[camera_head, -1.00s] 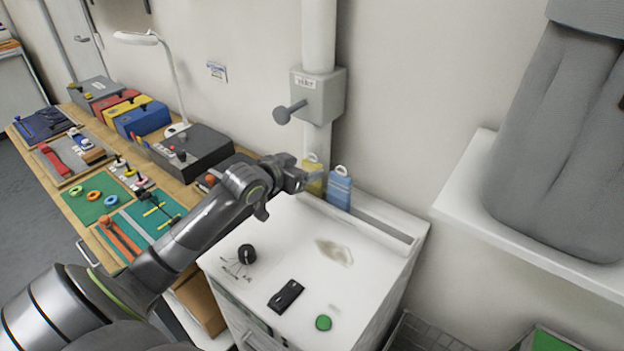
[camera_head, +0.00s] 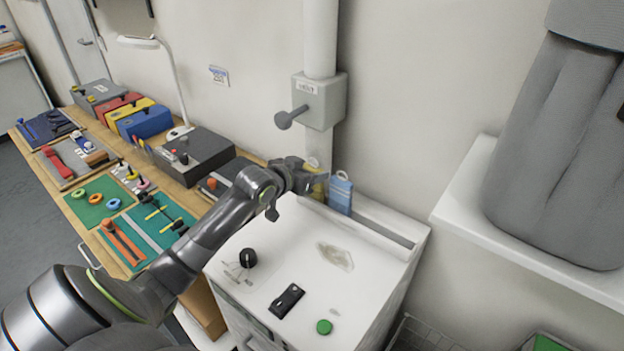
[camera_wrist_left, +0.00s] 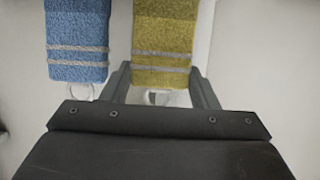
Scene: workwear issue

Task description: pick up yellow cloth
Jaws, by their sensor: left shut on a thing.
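The yellow cloth (camera_wrist_left: 162,40), with pale stripes near its loop, is between the fingers of my left gripper (camera_wrist_left: 163,88) in the left wrist view. The gripper is shut on it. In the head view my left gripper (camera_head: 318,178) is at the back edge of the white cabinet, and only a small part of the yellow cloth (camera_head: 318,189) shows behind it. The blue cloth (camera_head: 340,192) stands just right of it, apart from the fingers; it also shows in the left wrist view (camera_wrist_left: 77,40). My right gripper is not in view.
The white cabinet top (camera_head: 290,235) holds a black knob (camera_head: 247,258), a black plate (camera_head: 287,300) and a green disc (camera_head: 324,327). A grey wall box with a lever (camera_head: 318,98) is above the cloths. A cluttered workbench (camera_head: 180,195) is at the left.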

